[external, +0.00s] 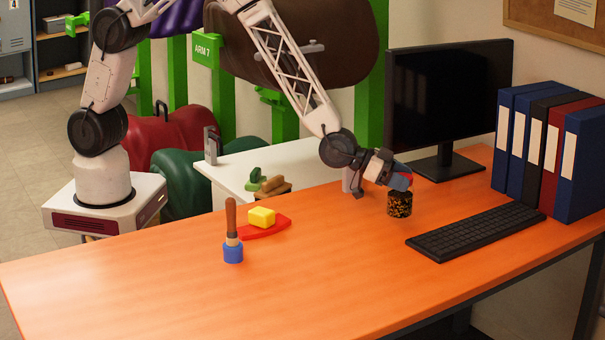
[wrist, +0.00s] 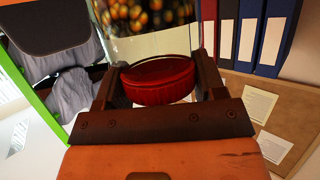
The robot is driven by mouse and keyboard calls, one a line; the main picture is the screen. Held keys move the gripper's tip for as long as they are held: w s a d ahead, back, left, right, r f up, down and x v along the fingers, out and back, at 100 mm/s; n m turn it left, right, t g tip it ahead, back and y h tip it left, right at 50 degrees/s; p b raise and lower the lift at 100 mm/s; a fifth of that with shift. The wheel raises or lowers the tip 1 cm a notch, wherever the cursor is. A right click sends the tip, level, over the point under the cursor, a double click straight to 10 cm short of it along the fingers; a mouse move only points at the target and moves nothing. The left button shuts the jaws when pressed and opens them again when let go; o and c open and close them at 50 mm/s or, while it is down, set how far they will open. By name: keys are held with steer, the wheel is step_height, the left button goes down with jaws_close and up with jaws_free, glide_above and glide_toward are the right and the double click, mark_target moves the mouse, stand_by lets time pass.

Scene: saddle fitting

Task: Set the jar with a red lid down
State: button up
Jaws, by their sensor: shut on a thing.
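The jar (external: 399,205) is clear, with dark and orange-yellow round contents. In the external view it is at the right-middle of the orange desk, left of the keyboard. I cannot tell whether its base touches the desktop. In the wrist view the jar's body (wrist: 148,20) shows at the top, with its red lid (wrist: 158,82) between my fingers. My gripper (wrist: 163,75) is shut on the jar at the lid. In the external view my gripper (external: 392,178) reaches down to the jar's top from the left, and mostly hides the lid.
A black keyboard (external: 475,228) lies right of the jar, a monitor (external: 447,100) stands behind, and binders (external: 548,150) stand at right. A wooden-handled tool with a blue base (external: 233,252) and a yellow block (external: 262,216) on a red piece (external: 272,229) are left. The front desktop is clear.

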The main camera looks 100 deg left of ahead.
steer(key=shift+w, duration=0.1)
stand_by(0.3)
steer(key=shift+f, duration=1.65)
steer(key=shift+f, duration=0.15)
steer(key=o, duration=1.2)
steer(key=shift+f, duration=0.1)
steer(key=shift+o, duration=0.2)
steer(key=shift+r, duration=0.2)
steer(key=v, duration=1.2)
